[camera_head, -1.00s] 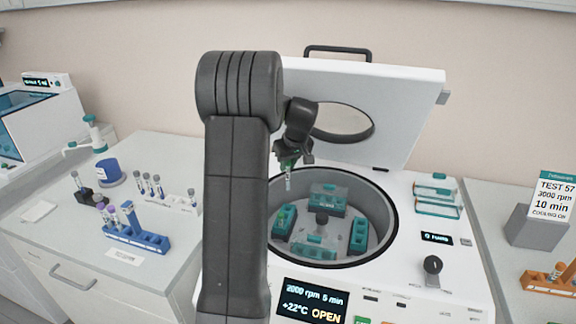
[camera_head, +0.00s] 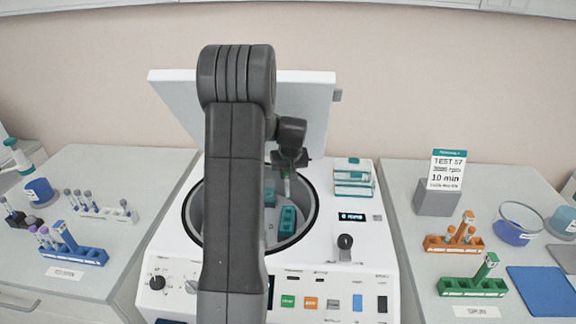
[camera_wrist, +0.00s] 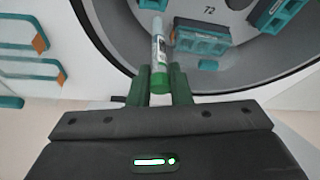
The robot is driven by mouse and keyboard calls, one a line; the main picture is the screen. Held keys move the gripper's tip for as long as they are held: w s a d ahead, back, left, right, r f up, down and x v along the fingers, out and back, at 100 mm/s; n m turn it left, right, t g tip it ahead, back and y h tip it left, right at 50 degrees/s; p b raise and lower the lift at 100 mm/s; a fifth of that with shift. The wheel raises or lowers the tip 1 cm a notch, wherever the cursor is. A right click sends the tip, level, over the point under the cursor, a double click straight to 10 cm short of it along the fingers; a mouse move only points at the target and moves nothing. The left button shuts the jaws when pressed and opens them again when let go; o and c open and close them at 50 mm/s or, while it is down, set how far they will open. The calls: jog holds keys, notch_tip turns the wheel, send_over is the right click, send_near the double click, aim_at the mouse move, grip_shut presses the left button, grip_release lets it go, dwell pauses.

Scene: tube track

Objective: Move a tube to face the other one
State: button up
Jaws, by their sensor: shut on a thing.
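My gripper (camera_head: 288,166) is shut on a clear tube with a green cap. The tube (camera_wrist: 159,52) stands out beyond the green fingers (camera_wrist: 163,84) in the wrist view, and shows under the gripper in the head view. It is above the open centrifuge bowl (camera_head: 311,215), apart from the buckets. A teal bucket (camera_head: 287,222) shows at the bowl's right side; my arm hides the bowl's left and middle. In the wrist view, one bucket (camera_wrist: 202,42) lies beside the tube and another (camera_wrist: 278,14) at upper right. The other tube is not visible now.
The centrifuge lid (camera_head: 305,105) stands open behind the bowl. Teal racks (camera_head: 354,178) lie on the deck at right. A blue rack (camera_head: 78,255) is on the left bench; orange (camera_head: 437,244) and green (camera_head: 470,288) racks and a TEST 57 sign (camera_head: 447,170) are on the right.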

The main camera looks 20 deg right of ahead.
jog(key=shift+s+d+f, duration=0.15)
jog(key=shift+d+f, duration=0.05)
jog(key=shift+d, duration=0.05)
jog(key=shift+f+b, duration=1.1)
jog(key=shift+f, duration=1.15)
jog(key=shift+f+b, duration=0.35)
jog(key=shift+b, duration=0.65)
jog(key=shift+f, duration=0.15)
jog(key=shift+f+b, duration=0.5)
jog(key=shift+b, duration=0.1)
jog(key=shift+f, duration=0.1)
jog(key=shift+f+b, duration=1.45)
jog(key=shift+f, duration=0.05)
jog(key=shift+f, duration=0.1)
